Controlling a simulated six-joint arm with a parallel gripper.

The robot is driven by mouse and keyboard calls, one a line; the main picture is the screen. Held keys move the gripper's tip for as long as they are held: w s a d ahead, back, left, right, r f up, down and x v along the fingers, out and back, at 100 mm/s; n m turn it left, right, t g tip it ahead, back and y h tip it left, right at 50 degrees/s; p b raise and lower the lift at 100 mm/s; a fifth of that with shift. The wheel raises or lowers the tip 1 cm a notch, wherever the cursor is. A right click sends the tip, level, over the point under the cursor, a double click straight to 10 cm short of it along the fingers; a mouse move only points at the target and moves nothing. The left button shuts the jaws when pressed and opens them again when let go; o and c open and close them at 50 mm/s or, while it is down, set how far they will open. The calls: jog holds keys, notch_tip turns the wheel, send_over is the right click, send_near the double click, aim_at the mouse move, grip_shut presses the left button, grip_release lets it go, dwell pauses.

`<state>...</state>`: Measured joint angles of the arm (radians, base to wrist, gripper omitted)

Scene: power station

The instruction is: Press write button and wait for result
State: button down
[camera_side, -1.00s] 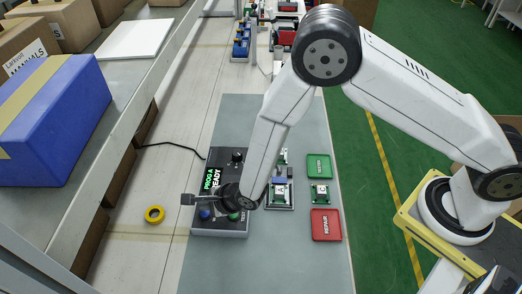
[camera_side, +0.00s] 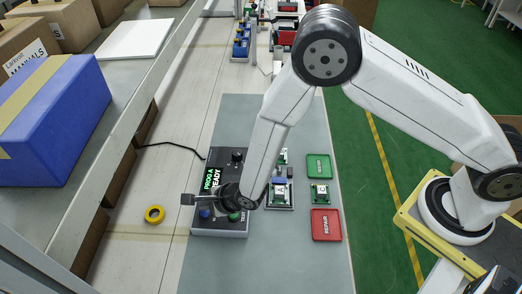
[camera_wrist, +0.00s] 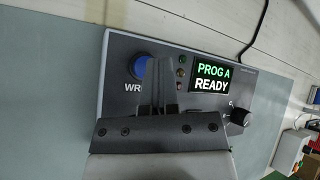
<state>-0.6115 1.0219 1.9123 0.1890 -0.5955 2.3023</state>
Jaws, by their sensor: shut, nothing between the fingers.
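The programmer box (camera_side: 219,231) is dark grey and sits on the grey mat. In the wrist view its screen (camera_wrist: 212,77) reads "PROG A READY" in green and white. The blue button (camera_wrist: 140,68) has a partly hidden label starting "WR"; it also shows in the side view (camera_side: 205,213). My gripper (camera_wrist: 162,62) is shut and empty. In the wrist view its fingers appear just right of the blue button, partly overlapping its edge; I cannot tell whether they touch the box. A green button (camera_side: 233,216) shows beside my wrist in the side view.
A fixture with a board (camera_side: 280,193) stands right of the box. Beyond it are a green tray (camera_side: 318,166), another board (camera_side: 320,193) and a red "REPAIR" tray (camera_side: 326,226). Yellow tape (camera_side: 155,214) lies left. A black knob (camera_wrist: 241,117) is on the box.

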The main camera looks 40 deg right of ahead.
aim_at(208, 213)
jog(key=shift+f, duration=0.9)
dwell(1.2)
jog(key=shift+r, duration=0.9)
dwell(0.3)
jog(key=shift+r, duration=2.5)
